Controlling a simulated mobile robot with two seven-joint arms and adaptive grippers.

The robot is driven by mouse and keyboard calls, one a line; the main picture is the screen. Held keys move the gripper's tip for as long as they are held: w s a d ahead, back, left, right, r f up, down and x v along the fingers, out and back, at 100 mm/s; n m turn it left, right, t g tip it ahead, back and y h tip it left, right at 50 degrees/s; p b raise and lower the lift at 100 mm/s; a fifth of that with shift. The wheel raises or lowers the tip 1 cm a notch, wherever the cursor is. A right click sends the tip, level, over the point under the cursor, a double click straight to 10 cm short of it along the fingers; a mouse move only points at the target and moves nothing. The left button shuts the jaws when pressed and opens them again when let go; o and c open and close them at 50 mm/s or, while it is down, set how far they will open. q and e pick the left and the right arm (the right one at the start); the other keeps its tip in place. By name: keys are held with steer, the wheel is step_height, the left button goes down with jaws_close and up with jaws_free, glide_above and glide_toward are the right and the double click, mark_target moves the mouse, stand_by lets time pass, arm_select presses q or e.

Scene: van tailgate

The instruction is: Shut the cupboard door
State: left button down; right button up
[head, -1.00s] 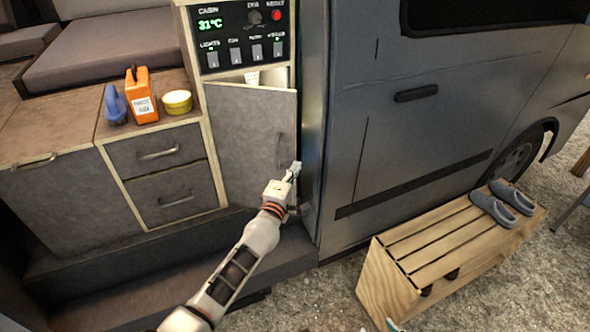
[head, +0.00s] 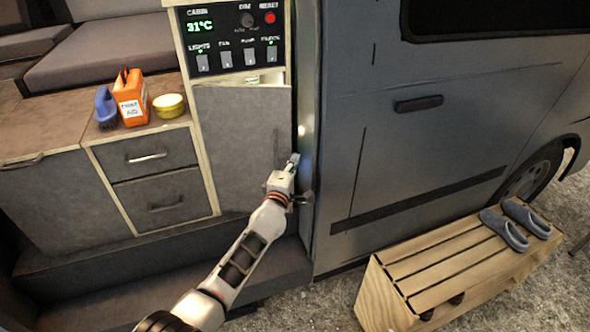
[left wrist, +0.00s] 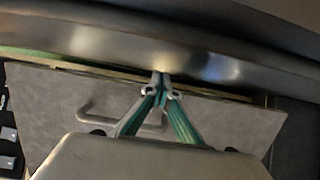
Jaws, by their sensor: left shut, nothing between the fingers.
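The grey cupboard door (head: 238,145) is below the control panel in the head view. It stands slightly ajar, with a narrow gap along its top edge. In the left wrist view the door (left wrist: 225,118) lies behind my fingers, with its bar handle (left wrist: 95,115) to their left. My left gripper (head: 294,159) is shut and empty at the door's right edge, by the handle side. In the left wrist view its closed fingertips (left wrist: 161,80) are at the door's edge; whether they touch it I cannot tell. My right gripper is not in view.
A control panel (head: 235,40) sits above the cupboard. A slatted wooden step (head: 440,270) with slippers (head: 505,228) stands at right.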

arm_select(q)
steer(key=shift+w+a+f+b, duration=0.1)
steer(key=shift+w+b, duration=0.4)
steer(key=shift+w, duration=0.4)
steer(key=shift+w+a+b, duration=0.1)
steer(key=shift+w+b, duration=0.2)
steer(key=shift+w, duration=0.15)
